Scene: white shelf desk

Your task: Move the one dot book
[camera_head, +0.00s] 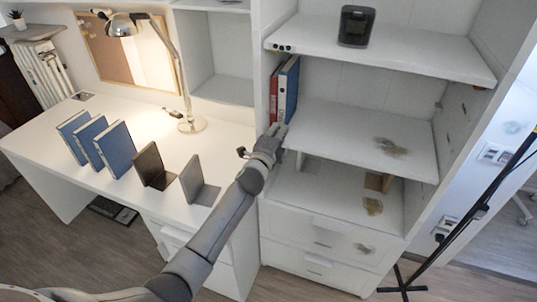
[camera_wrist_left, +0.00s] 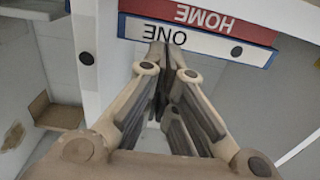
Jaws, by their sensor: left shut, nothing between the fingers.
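The blue book with a white spine label reading ONE and one black dot stands on the middle shelf in the head view (camera_head: 289,88). In the left wrist view its spine (camera_wrist_left: 200,42) crosses the top, upside down. A red book (camera_head: 274,97) stands against its left side; its spine (camera_wrist_left: 205,16) reads HOME. My left gripper (camera_head: 276,132) is at the shelf's front edge, just below the books' spines. Its fingers (camera_wrist_left: 163,52) are shut and empty, with the tips near the blue spine; I cannot tell whether they touch. My right gripper is not in view.
Three blue books (camera_head: 115,149) stand on the desk (camera_head: 145,210) beside two dark bookends (camera_head: 150,166). A lamp (camera_head: 190,124) stands behind. The middle shelf (camera_head: 345,130) is clear right of the books. A dark device (camera_head: 356,26) sits on the shelf above.

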